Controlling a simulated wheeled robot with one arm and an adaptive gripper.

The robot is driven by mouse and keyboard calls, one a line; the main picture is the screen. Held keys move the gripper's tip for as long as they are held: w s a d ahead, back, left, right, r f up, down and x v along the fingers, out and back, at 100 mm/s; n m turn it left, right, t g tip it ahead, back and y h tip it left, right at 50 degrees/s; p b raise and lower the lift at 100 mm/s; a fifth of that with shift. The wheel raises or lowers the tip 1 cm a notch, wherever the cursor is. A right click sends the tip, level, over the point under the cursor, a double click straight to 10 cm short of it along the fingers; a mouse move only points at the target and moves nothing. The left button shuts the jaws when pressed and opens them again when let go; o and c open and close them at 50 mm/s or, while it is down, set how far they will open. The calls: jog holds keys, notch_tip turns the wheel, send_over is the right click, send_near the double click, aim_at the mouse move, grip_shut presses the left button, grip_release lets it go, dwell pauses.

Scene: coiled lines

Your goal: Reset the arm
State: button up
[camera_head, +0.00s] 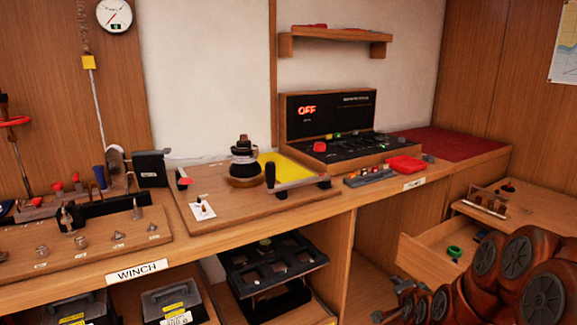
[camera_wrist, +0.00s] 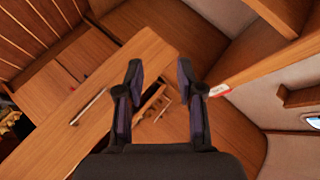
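My arm (camera_head: 520,275), with reddish-brown links and dark round joint caps, is folded at the lower right of the head view, in front of the open drawer. My gripper (camera_wrist: 160,72) shows in the wrist view with its two dark fingers spread apart and nothing between them. Beyond the fingers lie wooden surfaces and an opening with small items, seen at a tilt. I cannot tell the gripper's fingers clearly in the head view.
An open drawer (camera_head: 432,262) holds a green ring (camera_head: 454,252). The bench has a winch board (camera_head: 90,246), a wooden board (camera_head: 240,205) with a dark capstan (camera_head: 244,165), and a control panel (camera_head: 330,125) reading OFF. Black trays (camera_head: 272,262) sit below. A shelf (camera_head: 335,36) hangs above.

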jog(key=s+a+r+n+g+y+p, duration=0.1)
jog(key=s+a+r+n+g+p, duration=0.3)
jog(key=s+r, duration=0.35)
jog(key=s+a+r+n+g+y+p, duration=0.1)
jog(key=s+a+r+n+g+p, duration=0.15)
jog(key=s+a+r+p, duration=0.5)
jog(key=s+r+n+g+p, duration=0.2)
jog(key=s+r, duration=0.2)
jog(key=s, duration=0.5)
jog(key=s+r+n+g+p, duration=0.2)
jog(key=s+r+g+p, duration=0.1)
jog(key=s, duration=0.7)
jog(key=s+r+n+g+p, duration=0.2)
jog(key=s+r, duration=0.4)
jog(key=s, duration=0.3)
jog(key=shift+s+a+p, duration=0.3)
jog(key=shift+a, duration=0.1)
